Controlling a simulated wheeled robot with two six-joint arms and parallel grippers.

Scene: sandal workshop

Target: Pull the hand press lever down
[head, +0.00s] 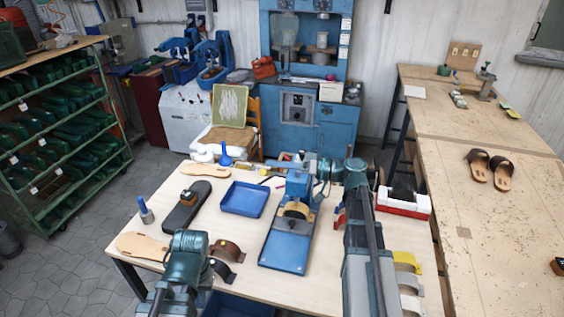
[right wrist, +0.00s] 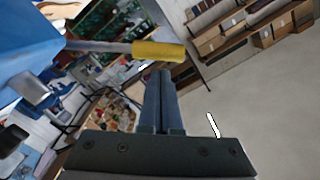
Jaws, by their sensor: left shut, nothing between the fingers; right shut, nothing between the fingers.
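The blue hand press (head: 298,185) stands on the table, its flat blue base (head: 287,250) facing me. Its lever, a grey rod with a yellow grip (right wrist: 158,50), shows in the right wrist view. My right gripper (right wrist: 163,75) is shut and empty, its fingertips close to the yellow grip, apparently just below it in that picture. Whether they touch it I cannot tell. In the head view my right arm (head: 357,215) reaches up beside the press and partly hides that side. My left gripper (head: 190,242) is at the table's front left, empty, its fingers barely discernible.
On the table (head: 145,265) lie a blue tray (head: 244,199), a dark sole (head: 186,206), pale insoles (head: 205,170) and straps (head: 227,250). A red-and-white box (head: 403,203) stands right of my right arm. A workbench (head: 500,225) with sandals (head: 490,168) runs along the right.

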